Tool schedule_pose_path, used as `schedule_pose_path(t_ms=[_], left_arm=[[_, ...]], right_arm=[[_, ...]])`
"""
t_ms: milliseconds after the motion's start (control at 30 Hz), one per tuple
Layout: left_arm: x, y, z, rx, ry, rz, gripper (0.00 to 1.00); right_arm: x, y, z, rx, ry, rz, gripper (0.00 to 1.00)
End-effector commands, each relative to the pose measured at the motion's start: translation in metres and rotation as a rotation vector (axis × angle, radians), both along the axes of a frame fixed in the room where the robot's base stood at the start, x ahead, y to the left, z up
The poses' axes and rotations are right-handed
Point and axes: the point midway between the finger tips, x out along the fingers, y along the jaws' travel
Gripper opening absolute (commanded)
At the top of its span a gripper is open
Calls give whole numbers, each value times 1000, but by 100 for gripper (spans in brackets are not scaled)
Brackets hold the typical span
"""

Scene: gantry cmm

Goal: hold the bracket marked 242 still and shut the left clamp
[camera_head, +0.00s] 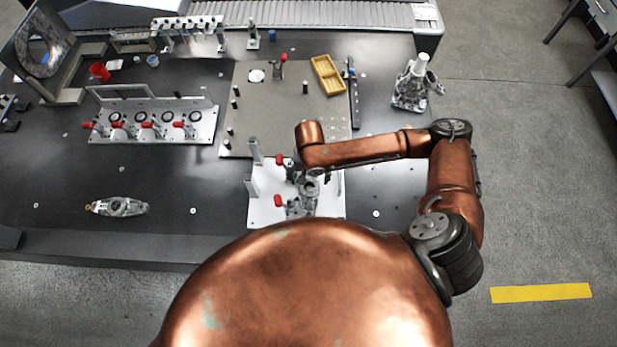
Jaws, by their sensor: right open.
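A white fixture plate (262,212) lies at the front middle of the table, with upright posts. Two red clamp handles show on it, a far one (281,160) and a near one (280,200); I cannot tell which is the left clamp or how far each is closed. A grey metal part (302,207) on the plate may be the bracket; no 242 marking is readable. My right gripper (309,188) is open over the plate beside that part; contact is unclear. My right wrist hides part of the fixture. My left gripper is not in view.
A grey base plate (265,120) lies behind, with a yellow tray (327,75). A row of red-handled clamps (150,130) stands left. Grey castings sit at the back right (412,85) and front left (118,207).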

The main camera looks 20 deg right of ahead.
Motion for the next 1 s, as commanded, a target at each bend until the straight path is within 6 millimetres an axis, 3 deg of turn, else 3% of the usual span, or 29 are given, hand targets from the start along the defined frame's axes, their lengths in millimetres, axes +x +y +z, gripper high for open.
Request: schedule_pose_path(t_ms=[133,500,900,1000], left_arm=[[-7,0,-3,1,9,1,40],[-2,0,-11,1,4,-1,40],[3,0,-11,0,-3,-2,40],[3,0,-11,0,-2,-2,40]], right_arm=[[0,-1,-17,-1,2,-2,73],[0,-2,-67,0,-1,-2,73],[0,-2,-74,0,-2,-2,73],[0,-1,-74,0,-2,-2,68]])
